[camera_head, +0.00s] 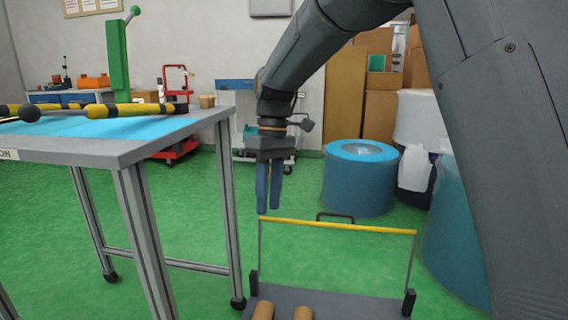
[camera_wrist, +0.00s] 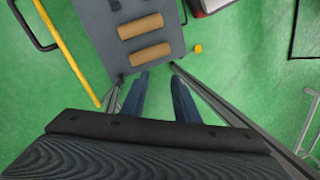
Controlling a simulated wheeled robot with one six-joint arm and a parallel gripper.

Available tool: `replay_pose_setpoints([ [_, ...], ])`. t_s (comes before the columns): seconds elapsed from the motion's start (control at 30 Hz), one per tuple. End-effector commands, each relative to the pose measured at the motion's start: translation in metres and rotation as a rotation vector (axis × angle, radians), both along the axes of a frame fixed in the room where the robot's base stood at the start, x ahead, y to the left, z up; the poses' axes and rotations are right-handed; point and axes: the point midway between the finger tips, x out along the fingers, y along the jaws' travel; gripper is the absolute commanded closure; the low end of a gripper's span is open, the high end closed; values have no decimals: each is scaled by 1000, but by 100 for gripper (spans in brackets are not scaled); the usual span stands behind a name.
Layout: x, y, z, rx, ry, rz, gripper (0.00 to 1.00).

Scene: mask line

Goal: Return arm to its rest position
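My gripper (camera_head: 269,208) hangs from my raised arm in the head view, pointing down beside the grey table. Its two blue fingers stand a little apart, with nothing between them. In the wrist view the fingers (camera_wrist: 158,85) are also parted, with only green floor and a cart edge showing between them. The gripper is above and beside the left end of the cart's yellow bar (camera_head: 337,226), and I cannot tell the exact gap.
A grey cart (camera_head: 335,304) carries tan rolls (camera_head: 303,313). The table (camera_head: 130,148) at left bears a blue mat and yellow-black tools (camera_head: 137,110). Blue drums (camera_head: 360,178) stand behind and right.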

Motion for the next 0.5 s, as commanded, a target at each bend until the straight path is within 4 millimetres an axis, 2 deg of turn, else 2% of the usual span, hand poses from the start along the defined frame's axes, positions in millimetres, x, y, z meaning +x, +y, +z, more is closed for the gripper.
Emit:
replay_pose_setpoints([
  [0.03, -21, 6, 1, -1, -12, -20, 72],
  [0.23, -96, 16, -7, -2, -55, -126, 72],
  [0.5, -198, 9, -31, 12, -108, -269, 72],
])
